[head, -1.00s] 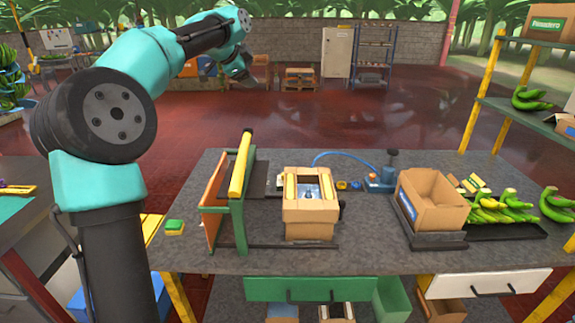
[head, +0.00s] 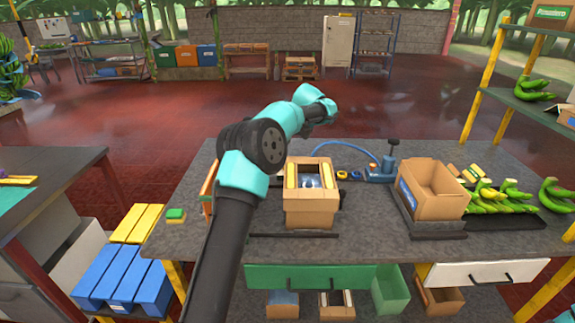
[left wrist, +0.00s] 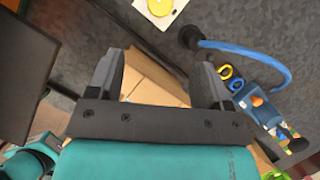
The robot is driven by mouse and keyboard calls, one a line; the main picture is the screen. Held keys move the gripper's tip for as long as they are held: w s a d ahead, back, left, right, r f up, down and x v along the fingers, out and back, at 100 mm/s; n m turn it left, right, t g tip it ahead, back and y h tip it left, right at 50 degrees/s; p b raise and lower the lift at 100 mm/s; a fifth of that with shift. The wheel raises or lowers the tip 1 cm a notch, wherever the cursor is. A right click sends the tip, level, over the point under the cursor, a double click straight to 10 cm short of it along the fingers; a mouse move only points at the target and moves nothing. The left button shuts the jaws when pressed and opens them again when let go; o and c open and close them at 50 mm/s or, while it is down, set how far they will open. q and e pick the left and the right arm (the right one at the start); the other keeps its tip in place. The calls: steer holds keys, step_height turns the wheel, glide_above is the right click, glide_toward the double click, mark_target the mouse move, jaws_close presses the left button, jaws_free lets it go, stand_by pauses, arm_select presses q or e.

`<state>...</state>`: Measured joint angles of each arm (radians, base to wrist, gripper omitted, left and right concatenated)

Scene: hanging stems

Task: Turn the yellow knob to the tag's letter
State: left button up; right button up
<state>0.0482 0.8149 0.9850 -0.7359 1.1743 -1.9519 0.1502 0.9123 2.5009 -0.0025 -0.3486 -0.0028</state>
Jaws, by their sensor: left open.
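The yellow knob (left wrist: 160,5) is a round yellow disc on a white plate (left wrist: 165,14), cut off by the top edge of the left wrist view. I cannot make out the knob in the head view. No tag letter is readable. My left gripper (left wrist: 157,78) is open with nothing between its fingers; the knob lies beyond the fingertips in that view. In the head view the left gripper end (head: 325,112) is small and above the far part of the bench, partly hidden by its own wrist. My right gripper is in neither view.
A carton (head: 311,210) stands on the bench (head: 370,232) below the arm. An open cardboard box (head: 436,207) and green bananas (head: 495,205) are at the right.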

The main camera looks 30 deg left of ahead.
arm_select(q)
steer(key=shift+f, duration=0.1)
steer(key=x, duration=1.7)
steer(key=shift+s+f, duration=0.1)
steer(key=shift+c, duration=0.4)
steer(key=c, duration=0.8)
